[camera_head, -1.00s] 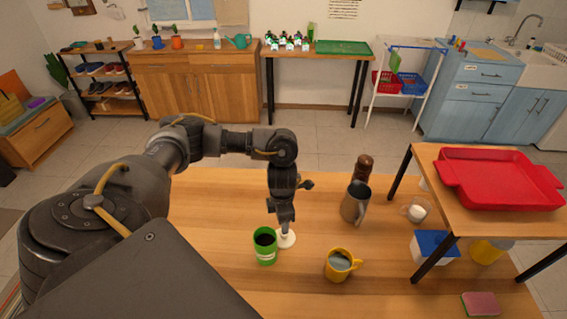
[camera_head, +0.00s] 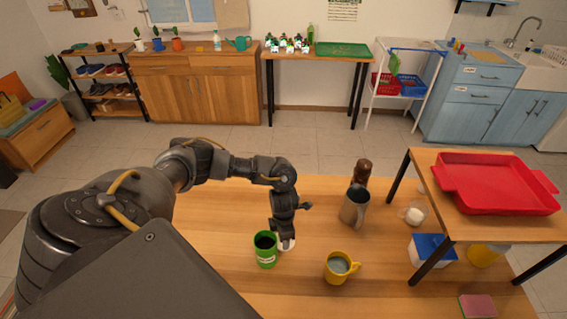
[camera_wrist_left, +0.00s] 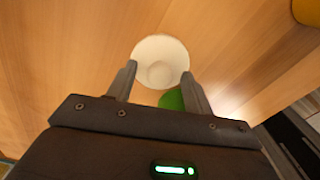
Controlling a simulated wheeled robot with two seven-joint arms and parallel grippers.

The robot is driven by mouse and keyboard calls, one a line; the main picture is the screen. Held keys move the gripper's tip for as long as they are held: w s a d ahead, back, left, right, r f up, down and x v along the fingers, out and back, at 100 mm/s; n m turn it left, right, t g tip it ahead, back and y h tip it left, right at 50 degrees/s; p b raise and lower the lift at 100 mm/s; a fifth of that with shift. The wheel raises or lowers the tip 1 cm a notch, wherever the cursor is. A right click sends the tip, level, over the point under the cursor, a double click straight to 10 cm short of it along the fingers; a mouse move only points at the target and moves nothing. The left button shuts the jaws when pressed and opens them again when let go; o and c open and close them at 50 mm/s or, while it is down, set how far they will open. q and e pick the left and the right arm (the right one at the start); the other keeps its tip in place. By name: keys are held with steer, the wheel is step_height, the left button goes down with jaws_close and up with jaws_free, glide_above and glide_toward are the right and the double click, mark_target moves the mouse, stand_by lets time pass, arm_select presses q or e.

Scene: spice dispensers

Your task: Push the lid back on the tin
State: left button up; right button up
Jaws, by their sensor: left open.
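The green tin (camera_head: 266,257) stands upright and open on the table, with a dark inside showing. A white round lid (camera_head: 288,245) lies on the table just right of the tin, partly hidden by my left gripper. My left gripper (camera_head: 284,237) points down over the lid. In the left wrist view, the gripper's fingers (camera_wrist_left: 159,72) are open with the lid (camera_wrist_left: 160,55) showing between and beyond their tips; I cannot tell whether they touch it. A bit of the green tin (camera_wrist_left: 172,99) shows beside the right finger. My right gripper is not in view.
A yellow mug (camera_head: 338,267) stands right of the tin. A grey metal pitcher (camera_head: 354,207) and a brown bottle (camera_head: 362,171) stand behind. A raised wooden shelf with a red tray (camera_head: 495,183) is at the right. The table behind the tin is clear.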

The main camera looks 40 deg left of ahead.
arm_select(q)
steer(key=shift+f, duration=0.1)
steer(key=c, duration=1)
steer(key=shift+c, duration=0.2)
step_height(320, 180, up, 18)
stand_by(0.3)
